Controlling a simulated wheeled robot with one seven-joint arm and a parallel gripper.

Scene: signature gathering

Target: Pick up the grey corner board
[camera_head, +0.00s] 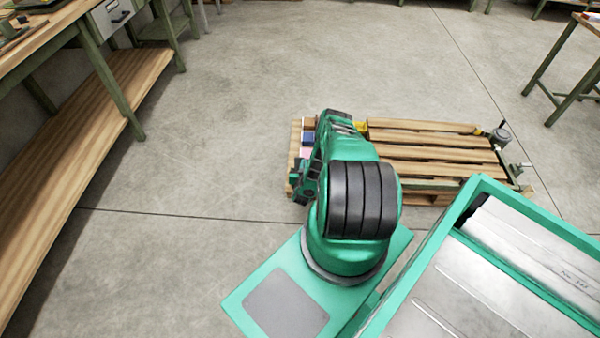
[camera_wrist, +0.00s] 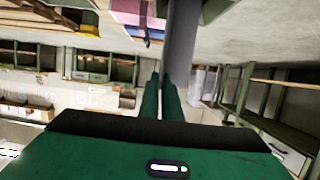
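The grey corner board (camera_wrist: 181,48) shows in the wrist view as a long, narrow grey strip. It runs from the top edge of the picture down to my fingertips. My gripper (camera_wrist: 161,92) has its two green fingers close together, with only a narrow gap. The board's near end meets the fingers, and they look shut on its edge; the right finger covers part of it. In the head view my arm hides the board and most of the gripper area at the left end of the pallet.
A wooden pallet (camera_head: 432,153) lies on the floor with small blue (camera_head: 308,138) and pink (camera_head: 305,152) items at its left end. A green-rimmed bin (camera_head: 408,297) stands at the lower right. A workbench (camera_head: 108,90) stands left. The floor between is clear.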

